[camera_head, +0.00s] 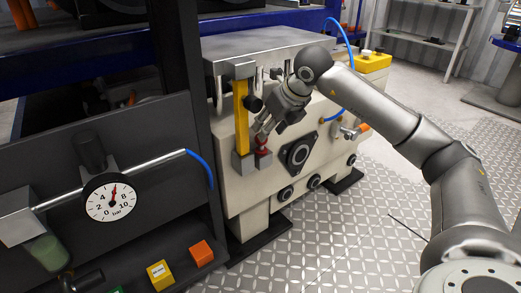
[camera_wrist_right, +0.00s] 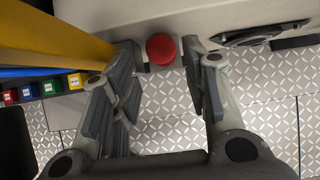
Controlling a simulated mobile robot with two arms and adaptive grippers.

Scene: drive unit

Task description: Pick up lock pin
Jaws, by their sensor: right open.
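The lock pin appears to be the red-headed piece (camera_head: 262,146), which stands in a small grey block on the front of the pale drive unit (camera_head: 229,184). Its round red knob (camera_wrist_right: 162,48) shows in the right wrist view, between and slightly beyond my fingertips. My right gripper (camera_head: 266,125) is just above the red piece, pointing down. In the right wrist view my right gripper (camera_wrist_right: 163,62) is open, with a finger on each side of the knob and gaps between. The pin's shaft is hidden. My left gripper is not in view.
An upright yellow bar (camera_head: 241,118) stands close left of the red piece. A black flange (camera_head: 299,153) is to its right. A dark post (camera_head: 181,110) and a panel with a pressure gauge (camera_head: 110,198) stand at left. Patterned floor (camera_head: 345,235) is clear in front.

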